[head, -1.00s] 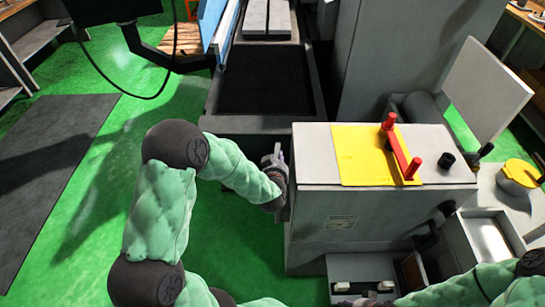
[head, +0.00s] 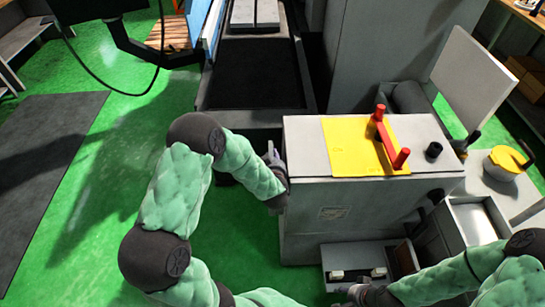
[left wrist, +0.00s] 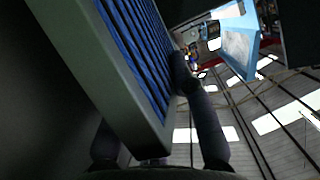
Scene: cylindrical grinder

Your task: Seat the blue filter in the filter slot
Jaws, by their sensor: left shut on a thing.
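The blue filter (left wrist: 150,50) fills the upper left of the left wrist view, with blue pleats in a grey frame, tilted and very close. My left gripper (head: 272,158) is beside the left side of the grey cabinet (head: 330,215). In the left wrist view its dark fingers (left wrist: 155,115) stand on either side of the frame, shut on the filter. The filter is almost wholly hidden in the head view. I cannot make out the filter slot. My right gripper (head: 350,293) is low at the bottom, near the grey box; its fingers are too small to judge.
A yellow plate (head: 348,150) and red lever (head: 388,140) are on the cabinet top. A grey box (head: 350,258) with white blocks stands at its front.

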